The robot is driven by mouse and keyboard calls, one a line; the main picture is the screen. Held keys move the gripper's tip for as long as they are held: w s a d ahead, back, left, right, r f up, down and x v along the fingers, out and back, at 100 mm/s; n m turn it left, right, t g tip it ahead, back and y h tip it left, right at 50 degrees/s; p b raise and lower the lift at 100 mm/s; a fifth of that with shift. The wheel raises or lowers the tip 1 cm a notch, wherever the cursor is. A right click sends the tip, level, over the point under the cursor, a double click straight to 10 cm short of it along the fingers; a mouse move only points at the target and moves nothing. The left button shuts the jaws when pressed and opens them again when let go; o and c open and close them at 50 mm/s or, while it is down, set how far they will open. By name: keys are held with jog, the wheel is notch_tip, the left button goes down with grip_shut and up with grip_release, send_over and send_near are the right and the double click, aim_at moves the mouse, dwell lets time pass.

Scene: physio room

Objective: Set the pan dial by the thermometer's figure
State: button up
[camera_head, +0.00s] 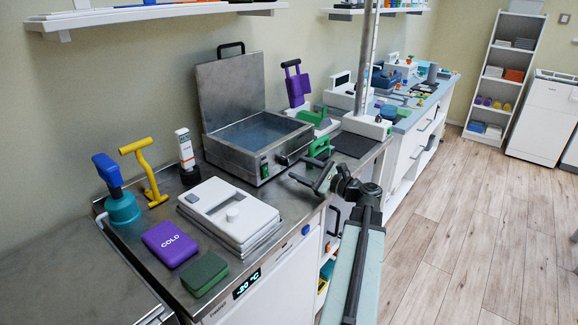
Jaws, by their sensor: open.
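The pan is a steel bath (232,160) on the metal counter, its lid (232,90) raised at the back and bluish liquid inside. Its front has a lit green switch (264,169) and a small dark dial (283,160) to the right of it; the dial's marks are too small to read. My gripper (312,174) is open and empty, in front of the pan's right front corner, a little right of the dial and apart from it. I cannot make out a thermometer for certain. A display on the cabinet front (247,284) reads about -20 °C.
A white lidded box (228,215), a purple COLD pack (170,243) and a green block (204,274) lie left of my gripper. A teal-based blue tool (122,208), a yellow handle (146,170) and a white tube (185,150) stand behind. Wooden floor (465,220) is clear on the right.

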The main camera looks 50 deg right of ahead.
aim_at(288, 164)
jog(key=w, duration=0.5)
jog(key=shift+a, duration=0.2)
grip_shut()
jog(key=shift+a, duration=0.1)
